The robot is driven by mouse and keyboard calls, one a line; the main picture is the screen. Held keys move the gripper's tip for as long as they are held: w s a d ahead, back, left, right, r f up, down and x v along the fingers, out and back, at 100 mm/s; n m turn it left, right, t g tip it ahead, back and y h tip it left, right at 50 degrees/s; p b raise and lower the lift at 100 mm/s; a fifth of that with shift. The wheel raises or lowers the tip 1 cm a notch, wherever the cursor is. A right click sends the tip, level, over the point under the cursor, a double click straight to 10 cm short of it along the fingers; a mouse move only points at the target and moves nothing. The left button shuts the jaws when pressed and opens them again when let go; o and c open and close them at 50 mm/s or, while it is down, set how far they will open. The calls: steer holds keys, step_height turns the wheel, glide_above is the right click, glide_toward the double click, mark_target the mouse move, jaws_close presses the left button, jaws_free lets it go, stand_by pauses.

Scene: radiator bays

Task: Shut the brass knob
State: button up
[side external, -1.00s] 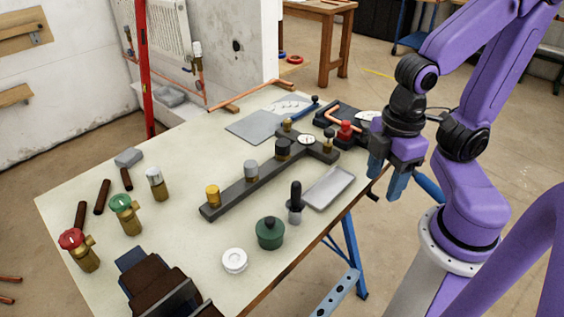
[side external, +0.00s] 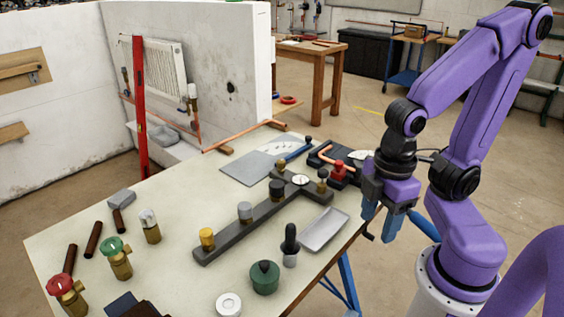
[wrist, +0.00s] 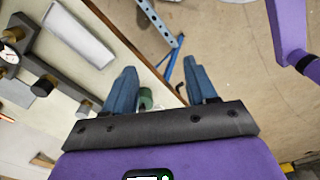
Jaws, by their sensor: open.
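A dark manifold bar (side external: 222,245) lies on the table with a row of knobs. The yellow, brass-coloured knob (side external: 206,237) is upright at its near left end. A grey knob (side external: 245,210) and a black knob (side external: 276,187) follow along the bar. Smaller brass-coloured fittings (side external: 322,178) stand by the round gauge (side external: 300,180) at the far end. My gripper (side external: 380,220) is open and empty beyond the table's right edge, well apart from the knobs. In the wrist view, my gripper (wrist: 162,86) has its blue fingers apart; the yellow knob is not clearly visible there.
A green lidded pot (side external: 265,278), a black-handled tool (side external: 290,245) and a grey tray (side external: 324,231) stand right of the bar. Red-topped (side external: 66,295) and green-topped (side external: 118,258) valves stand at the left. A red upright post (side external: 139,110) rises behind the table.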

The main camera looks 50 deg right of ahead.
steer(key=w+r+m, duration=0.1)
steer(key=w+r, duration=0.1)
steer(key=w, duration=1)
steer(key=w+r, duration=0.3)
steer(key=w, duration=1)
glide_above(281, 161)
steer(key=f, duration=0.2)
steer(key=shift+m, duration=0.3)
step_height(281, 161, down, 16)
steer(key=shift+f, duration=0.2)
steer(key=c, duration=1.1)
